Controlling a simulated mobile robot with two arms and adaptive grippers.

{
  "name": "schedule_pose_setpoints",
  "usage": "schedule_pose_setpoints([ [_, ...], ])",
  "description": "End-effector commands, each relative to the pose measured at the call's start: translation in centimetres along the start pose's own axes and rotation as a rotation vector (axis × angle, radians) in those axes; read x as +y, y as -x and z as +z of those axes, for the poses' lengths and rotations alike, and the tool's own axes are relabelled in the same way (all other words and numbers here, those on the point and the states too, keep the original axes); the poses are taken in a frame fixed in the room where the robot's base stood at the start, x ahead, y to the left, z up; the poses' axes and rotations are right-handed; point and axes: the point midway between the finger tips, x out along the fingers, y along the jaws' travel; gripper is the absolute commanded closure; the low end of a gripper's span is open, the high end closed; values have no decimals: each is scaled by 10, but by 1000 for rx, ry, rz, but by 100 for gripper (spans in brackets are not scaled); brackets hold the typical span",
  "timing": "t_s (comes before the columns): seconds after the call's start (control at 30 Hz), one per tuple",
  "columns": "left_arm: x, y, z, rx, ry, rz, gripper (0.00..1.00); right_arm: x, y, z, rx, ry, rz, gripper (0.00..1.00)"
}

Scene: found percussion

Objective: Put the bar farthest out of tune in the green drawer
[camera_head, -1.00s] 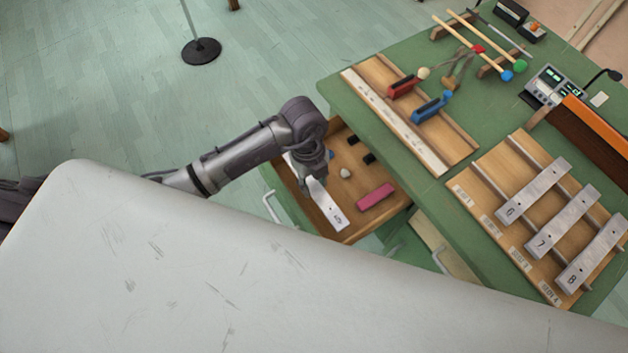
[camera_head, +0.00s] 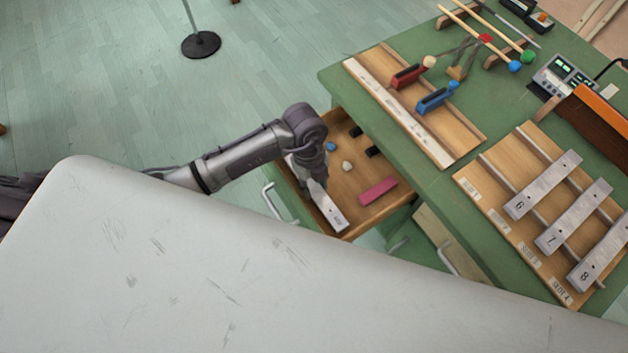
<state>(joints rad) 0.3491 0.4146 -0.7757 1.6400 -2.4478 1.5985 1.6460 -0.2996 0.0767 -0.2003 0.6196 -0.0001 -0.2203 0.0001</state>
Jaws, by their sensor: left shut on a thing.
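A grey metal bar (camera_head: 328,212) with a small hole and a dark mark near its lower end is in my left gripper (camera_head: 316,180). The gripper is shut on the bar's upper part and hides some of it. The bar is at the left side of the open green drawer (camera_head: 288,208), which has a wooden inside. I cannot tell whether the bar touches the drawer floor. Bars marked 6 (camera_head: 543,184), 7 (camera_head: 574,217) and 8 (camera_head: 602,252) lie on the wooden rail frame (camera_head: 480,190) at the right. My right gripper is not in view.
The drawer also holds a pink block (camera_head: 378,191), a white lump (camera_head: 347,166), a blue bit (camera_head: 331,146) and dark pieces (camera_head: 373,151). Mallets (camera_head: 487,33), red (camera_head: 407,76) and blue (camera_head: 434,102) blocks and a meter (camera_head: 562,76) are on the green table (camera_head: 352,95).

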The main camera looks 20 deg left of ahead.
Motion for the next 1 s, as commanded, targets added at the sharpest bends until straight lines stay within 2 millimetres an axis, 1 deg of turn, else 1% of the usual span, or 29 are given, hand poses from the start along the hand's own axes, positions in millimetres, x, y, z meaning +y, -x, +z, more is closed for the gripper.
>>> schedule_pose_setpoints([
  [0.03, 0, -4, 1, 0, 0, -1, 100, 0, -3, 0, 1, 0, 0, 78],
  [0.1, 0, -5, 1, 0, 0, -1, 100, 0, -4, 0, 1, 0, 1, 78],
  [0.47, 0, -5, 1, 0, -1, -1, 100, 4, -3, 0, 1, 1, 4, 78],
  [0.9, 0, -13, 2, 0, -1, -1, 100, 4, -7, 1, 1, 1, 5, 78],
  [0.93, 0, -13, 2, 0, -1, -1, 62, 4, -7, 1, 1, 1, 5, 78],
  [1.0, 0, -12, 2, 0, -1, -1, 50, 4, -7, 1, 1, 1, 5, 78],
])
